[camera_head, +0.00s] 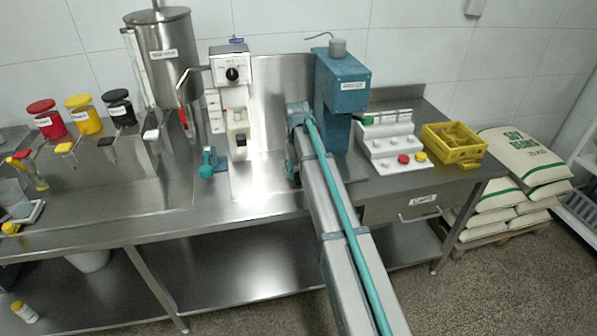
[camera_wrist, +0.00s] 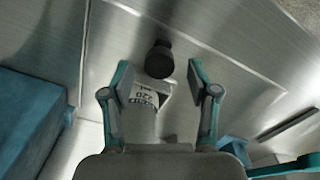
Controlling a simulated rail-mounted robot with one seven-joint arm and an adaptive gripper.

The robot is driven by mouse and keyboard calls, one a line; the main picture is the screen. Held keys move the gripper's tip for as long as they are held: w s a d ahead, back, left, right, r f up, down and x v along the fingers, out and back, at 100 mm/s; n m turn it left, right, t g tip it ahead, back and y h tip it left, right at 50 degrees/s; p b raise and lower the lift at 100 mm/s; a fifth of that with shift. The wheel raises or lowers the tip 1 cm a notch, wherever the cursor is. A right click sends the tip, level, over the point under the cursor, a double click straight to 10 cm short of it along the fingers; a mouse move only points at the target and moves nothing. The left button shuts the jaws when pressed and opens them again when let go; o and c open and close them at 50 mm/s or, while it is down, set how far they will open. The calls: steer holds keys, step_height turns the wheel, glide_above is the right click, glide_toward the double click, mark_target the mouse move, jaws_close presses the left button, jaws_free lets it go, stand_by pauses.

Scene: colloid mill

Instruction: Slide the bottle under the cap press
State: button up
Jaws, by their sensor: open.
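The pale bottle (camera_wrist: 141,120) with a printed label stands between the two fingers of my gripper (camera_wrist: 158,72) in the wrist view. The fingers are apart, one on each side, with a gap on the right. A dark round piece (camera_wrist: 158,60) shows at the bottle's far end; I cannot tell whether it is its cap. In the camera_head view my arm hides the bottle and most of my gripper. A blue machine (camera_head: 341,85) with a grey knob on top, seemingly the cap press, stands just right of my arm's end. A large blue body (camera_wrist: 25,115) fills the wrist view's left side.
A white machine (camera_head: 231,72) with a black knob and a small teal item (camera_head: 208,164) stand left of my arm. A white rack (camera_head: 390,143) and yellow crate (camera_head: 453,144) sit at the right. The steel counter (camera_head: 262,208) is clear in front.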

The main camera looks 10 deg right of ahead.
steer(key=shift+f, duration=1)
jaws_close()
